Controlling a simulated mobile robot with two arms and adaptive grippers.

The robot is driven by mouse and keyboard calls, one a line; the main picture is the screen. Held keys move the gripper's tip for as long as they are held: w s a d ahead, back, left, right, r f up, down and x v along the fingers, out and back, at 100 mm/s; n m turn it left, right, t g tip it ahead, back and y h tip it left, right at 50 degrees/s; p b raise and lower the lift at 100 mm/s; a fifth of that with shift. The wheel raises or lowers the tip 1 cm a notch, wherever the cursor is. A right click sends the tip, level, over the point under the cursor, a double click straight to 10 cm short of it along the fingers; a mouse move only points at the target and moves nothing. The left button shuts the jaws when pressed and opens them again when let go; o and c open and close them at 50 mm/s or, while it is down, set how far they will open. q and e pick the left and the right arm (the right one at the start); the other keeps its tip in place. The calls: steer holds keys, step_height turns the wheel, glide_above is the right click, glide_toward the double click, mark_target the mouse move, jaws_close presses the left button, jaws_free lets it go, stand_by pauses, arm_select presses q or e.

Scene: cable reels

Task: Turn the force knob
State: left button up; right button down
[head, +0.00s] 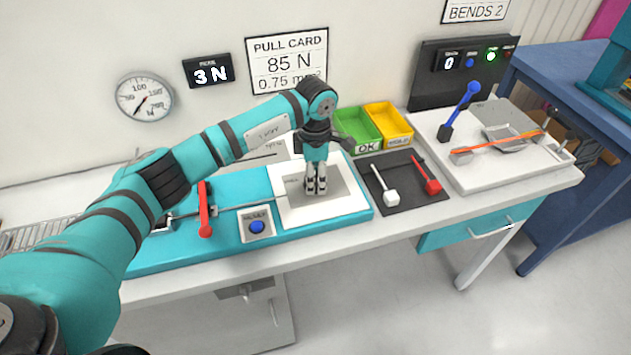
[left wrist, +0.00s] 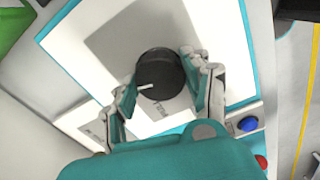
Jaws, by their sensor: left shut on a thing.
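The force knob (left wrist: 160,73) is a dark round knob with a white pointer mark, on a white panel (head: 350,203) with a grey square. My left gripper (head: 316,188) reaches straight down over this panel, and the knob is hidden behind it in the head view. In the left wrist view the gripper's fingers (left wrist: 166,80) stand on either side of the knob, shut on it. The pointer mark points left and slightly down there. A display (head: 207,70) on the wall reads 3 N. A pull card (head: 288,62) reads 85 N, 0.75 mm². My right gripper is not in view.
A red lever (head: 204,210) and a blue button (head: 257,227) are left of the panel. Green (head: 362,128) and yellow (head: 388,122) bins stand behind. A dark mat (head: 408,203) with white and red-ended pieces is right. A round gauge (head: 145,97) hangs on the wall.

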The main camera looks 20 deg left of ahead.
arm_select(q)
steer(key=m+b, duration=0.5)
steer(key=shift+f+m, duration=0.2)
steer(key=shift+m, duration=0.1)
steer(key=shift+r+m+b, duration=0.1)
steer(key=shift+m+b, duration=1.1)
steer(key=shift+r+m+b, duration=0.15)
steer(key=shift+m+b, duration=0.65)
steer(key=shift+m, duration=0.6)
steer(key=o, duration=1.2)
steer(key=shift+c, duration=0.2)
step_height(320, 180, up, 12)
